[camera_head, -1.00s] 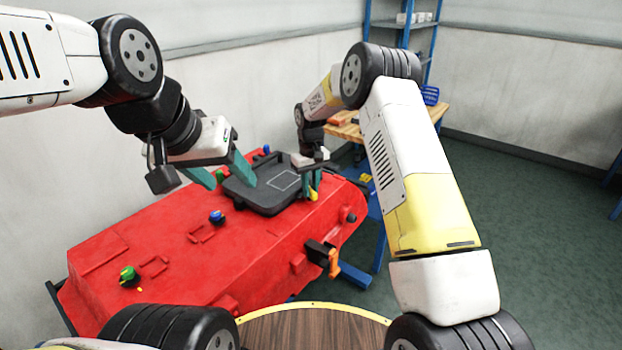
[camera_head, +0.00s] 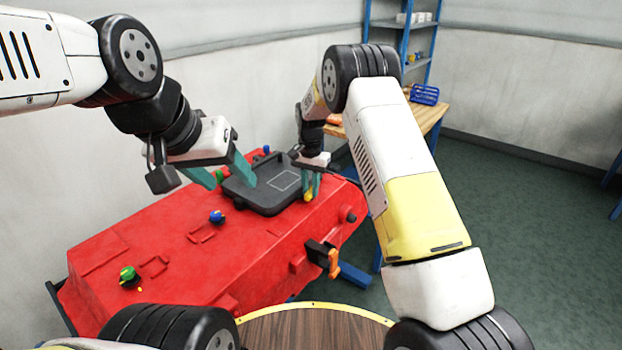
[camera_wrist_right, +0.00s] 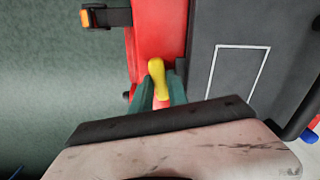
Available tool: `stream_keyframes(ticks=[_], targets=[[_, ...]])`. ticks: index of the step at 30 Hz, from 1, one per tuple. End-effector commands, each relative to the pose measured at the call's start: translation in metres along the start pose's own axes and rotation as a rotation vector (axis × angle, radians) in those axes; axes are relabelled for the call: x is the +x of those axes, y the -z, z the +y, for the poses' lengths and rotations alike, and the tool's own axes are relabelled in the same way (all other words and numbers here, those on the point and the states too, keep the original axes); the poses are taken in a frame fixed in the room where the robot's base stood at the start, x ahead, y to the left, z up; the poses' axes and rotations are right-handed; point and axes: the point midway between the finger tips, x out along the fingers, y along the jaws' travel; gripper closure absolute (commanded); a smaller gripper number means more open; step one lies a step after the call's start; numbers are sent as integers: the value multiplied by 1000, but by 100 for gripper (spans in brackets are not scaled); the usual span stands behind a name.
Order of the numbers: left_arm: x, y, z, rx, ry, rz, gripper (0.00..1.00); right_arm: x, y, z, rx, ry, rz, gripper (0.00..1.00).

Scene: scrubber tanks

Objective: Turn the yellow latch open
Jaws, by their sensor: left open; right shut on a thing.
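The yellow latch (camera_head: 309,196) is at the right edge of the dark grey lid (camera_head: 262,207) on the red scrubber tank (camera_head: 170,245). My right gripper (camera_head: 311,184) is shut on the latch, with its green fingers pointing down. In the right wrist view the yellow latch (camera_wrist_right: 157,78) sits between the two green fingertips of my right gripper (camera_wrist_right: 160,92), next to the lid's edge (camera_wrist_right: 200,60). My left gripper (camera_head: 230,175) is open and empty, above the left part of the lid.
Blue (camera_head: 217,216) and green (camera_head: 128,274) knobs stand on the tank top. An orange-handled black valve (camera_head: 333,262) sticks out of its front side. A wooden workbench (camera_head: 425,115) and blue shelf (camera_head: 408,40) stand behind.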

Motion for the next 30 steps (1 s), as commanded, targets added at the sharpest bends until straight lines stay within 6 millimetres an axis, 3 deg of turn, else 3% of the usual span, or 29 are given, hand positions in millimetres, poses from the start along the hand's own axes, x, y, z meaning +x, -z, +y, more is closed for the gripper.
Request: stream_keyframes(ticks=[12, 30], targets=[[0, 0, 0, 0, 0, 0, 44, -1, 1, 0, 209, 1, 2, 100], [0, 0, 0, 0, 0, 0, 44, -1, 0, 0, 246, 1, 1, 100]])
